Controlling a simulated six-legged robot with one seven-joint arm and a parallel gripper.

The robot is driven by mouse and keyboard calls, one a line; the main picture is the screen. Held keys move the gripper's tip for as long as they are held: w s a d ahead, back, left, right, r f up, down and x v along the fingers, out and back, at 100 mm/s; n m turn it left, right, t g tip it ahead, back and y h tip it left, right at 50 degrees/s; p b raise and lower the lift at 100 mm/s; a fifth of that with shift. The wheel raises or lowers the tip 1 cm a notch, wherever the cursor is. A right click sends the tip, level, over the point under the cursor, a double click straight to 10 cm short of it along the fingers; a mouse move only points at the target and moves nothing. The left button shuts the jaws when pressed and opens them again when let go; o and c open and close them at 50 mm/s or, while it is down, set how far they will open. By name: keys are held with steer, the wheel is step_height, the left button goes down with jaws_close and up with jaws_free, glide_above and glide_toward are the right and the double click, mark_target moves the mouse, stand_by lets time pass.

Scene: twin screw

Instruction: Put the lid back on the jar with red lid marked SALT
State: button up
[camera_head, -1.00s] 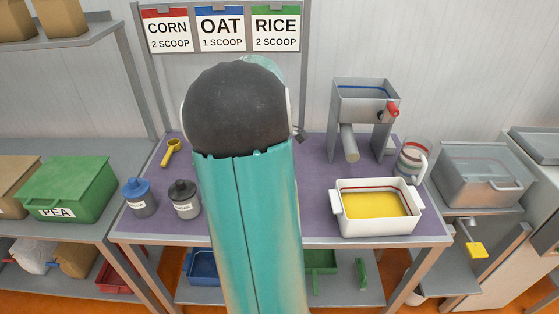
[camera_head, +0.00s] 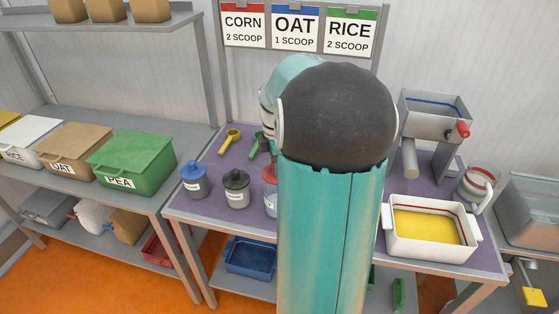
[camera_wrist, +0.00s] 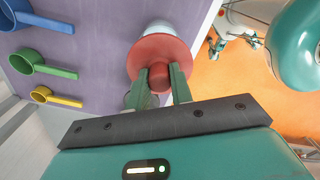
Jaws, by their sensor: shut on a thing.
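In the wrist view my gripper (camera_wrist: 167,82) is shut on the knob of the red lid (camera_wrist: 158,51). A pale rounded part (camera_wrist: 158,27) shows past the lid's far edge, probably the jar body. In the head view the SALT jar (camera_head: 270,204) stands on the purple bench top in line with the other jars, with red at its top and its right side hidden by my arm. Its marking is not readable. I cannot tell whether the lid is seated on the jar or just above it. My gripper is hidden in the head view.
A blue-lidded jar (camera_head: 194,183) and a black-lidded jar (camera_head: 236,188) stand to the left of the red one. Yellow (camera_head: 230,141) and green (camera_head: 257,144) scoops lie behind. A white tub (camera_head: 396,236) of yellow contents and a grey hopper machine (camera_head: 412,145) are at the right.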

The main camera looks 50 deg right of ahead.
steer(key=shift+f, duration=2.4)
steer(key=shift+f, duration=0.15)
stand_by(0.4)
steer(key=o, duration=1)
steer(key=shift+o, duration=0.5)
steer(key=o, duration=0.4)
steer(key=shift+r, duration=3.55)
